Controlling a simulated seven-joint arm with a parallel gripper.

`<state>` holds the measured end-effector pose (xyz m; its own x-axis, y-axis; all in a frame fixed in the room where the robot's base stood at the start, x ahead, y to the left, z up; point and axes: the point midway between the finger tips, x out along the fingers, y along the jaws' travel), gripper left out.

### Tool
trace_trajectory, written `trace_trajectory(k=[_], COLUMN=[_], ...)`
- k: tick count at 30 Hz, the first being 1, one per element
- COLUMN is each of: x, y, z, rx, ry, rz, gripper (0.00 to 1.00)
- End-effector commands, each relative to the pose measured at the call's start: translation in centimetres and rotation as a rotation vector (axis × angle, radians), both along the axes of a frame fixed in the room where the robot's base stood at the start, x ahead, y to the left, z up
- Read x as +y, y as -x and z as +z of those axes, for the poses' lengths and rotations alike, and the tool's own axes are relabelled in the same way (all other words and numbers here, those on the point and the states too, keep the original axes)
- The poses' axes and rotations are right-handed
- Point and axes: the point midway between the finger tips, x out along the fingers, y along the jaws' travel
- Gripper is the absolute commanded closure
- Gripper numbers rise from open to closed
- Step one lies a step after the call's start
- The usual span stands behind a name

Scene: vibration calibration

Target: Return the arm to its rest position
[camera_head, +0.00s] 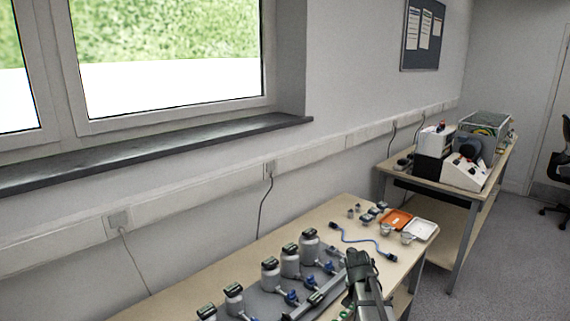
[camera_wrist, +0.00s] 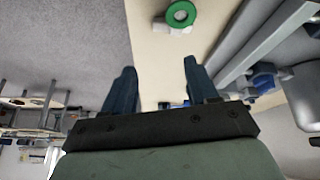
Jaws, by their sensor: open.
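The wrist view looks past the fingers at the table edge, with the floor to the left. A green ring (camera_wrist: 181,14) on a white piece lies on the table beyond the fingers.
Several canister-like devices (camera_head: 270,275) stand on a grey plate left of my gripper. A blue cable (camera_head: 362,241), an orange tray (camera_head: 394,219) and a white tray (camera_head: 420,229) lie behind it. A second table (camera_head: 446,185) with equipment stands farther right.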

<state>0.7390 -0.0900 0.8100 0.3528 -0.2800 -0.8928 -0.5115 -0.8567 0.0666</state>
Motion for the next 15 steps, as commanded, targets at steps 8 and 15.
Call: trace_trajectory(k=[8, 15], x=[-9.7, -12.1], y=[1.9, 4.5], z=[-3.0, -7.4], rx=[-0.016, 0.041], ry=[0.155, 0.198], rz=[0.091, 0.162], gripper=[0.42, 0.42])
